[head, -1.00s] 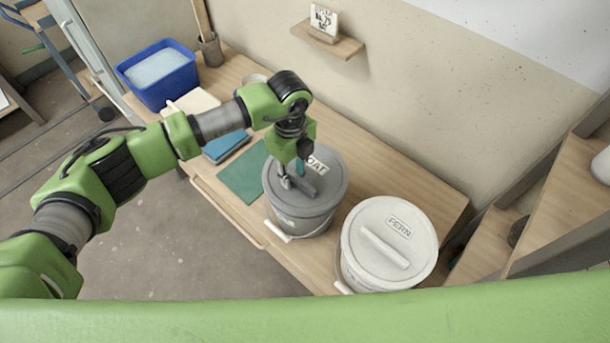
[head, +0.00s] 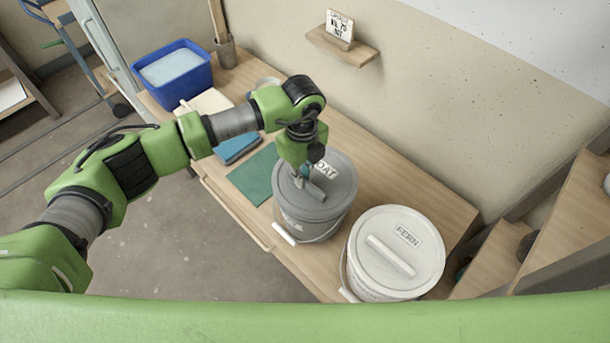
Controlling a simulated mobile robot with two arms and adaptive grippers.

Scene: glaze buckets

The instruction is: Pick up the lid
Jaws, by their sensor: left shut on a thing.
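A grey bucket (head: 302,229) stands on the wooden bench with its grey lid (head: 333,195) on top. The lid carries a white label partly hidden by my arm; the letters "OAT" show in part. My left gripper (head: 302,182) points down at the lid and is shut on the bar handle of the grey lid. The lid looks seated on the bucket; I see no clear gap at its rim. A white bucket (head: 372,290) with a white lid (head: 402,262) labelled "FERN" stands to the right. My right gripper is not in view.
A green mat (head: 252,176), a blue sponge-like block (head: 236,148) and a blue tub (head: 172,75) lie along the bench (head: 420,187) to the left. A small wall shelf (head: 343,48) holds a card. Wooden steps or shelves rise at right.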

